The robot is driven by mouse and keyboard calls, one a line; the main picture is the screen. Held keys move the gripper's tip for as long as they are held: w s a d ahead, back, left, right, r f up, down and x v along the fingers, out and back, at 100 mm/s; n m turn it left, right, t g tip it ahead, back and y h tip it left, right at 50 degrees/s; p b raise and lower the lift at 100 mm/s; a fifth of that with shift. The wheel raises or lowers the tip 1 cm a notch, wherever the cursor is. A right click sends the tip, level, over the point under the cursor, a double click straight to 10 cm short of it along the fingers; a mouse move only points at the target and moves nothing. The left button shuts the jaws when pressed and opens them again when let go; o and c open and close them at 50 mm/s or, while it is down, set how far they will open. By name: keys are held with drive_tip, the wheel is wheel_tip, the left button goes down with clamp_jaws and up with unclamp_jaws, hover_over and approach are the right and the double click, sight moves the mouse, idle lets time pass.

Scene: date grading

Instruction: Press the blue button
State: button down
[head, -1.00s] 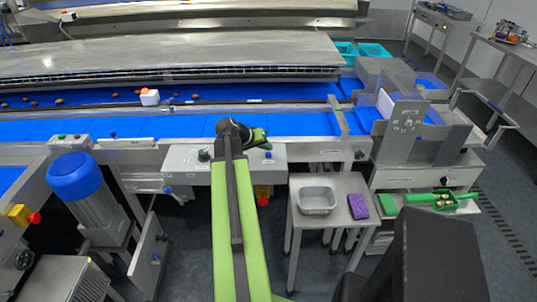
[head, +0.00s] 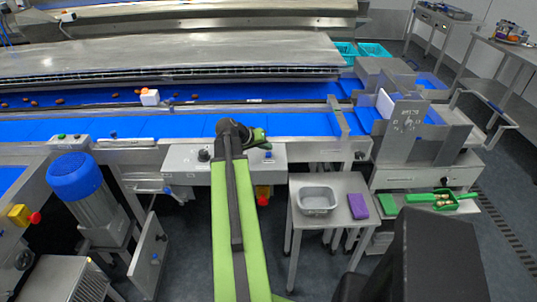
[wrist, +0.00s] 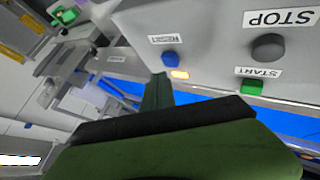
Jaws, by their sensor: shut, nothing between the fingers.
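The blue button (wrist: 171,58) is on a grey control panel (wrist: 215,35), which appears upside down in the wrist view. A label sits above it in the picture, and a small lit amber lamp (wrist: 180,74) is just below it. My gripper (wrist: 160,82) is shut and empty, its green fingertips close to the blue button in the picture. I cannot tell whether they touch it. In the head view my gripper (head: 262,138) is at the top right of the front control box (head: 185,157).
The same panel has a green START button (wrist: 252,87) and a dark STOP button (wrist: 268,47). Behind the box runs a blue conveyor belt (head: 180,126). A small side table (head: 335,185) holds a grey bin (head: 318,199) and a purple block (head: 358,206).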

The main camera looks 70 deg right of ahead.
sight(266, 155)
drive_tip(key=shift+f, duration=0.15)
drive_tip(key=shift+f+b, duration=0.25)
drive_tip(key=shift+b, duration=0.15)
drive_tip(key=shift+f+b, duration=0.45)
idle(0.4)
drive_tip(key=shift+r+p, duration=0.85)
wheel_tip(266, 155, up, 5)
drive_tip(key=p, duration=0.5)
drive_tip(key=shift+r, duration=0.1)
idle(0.6)
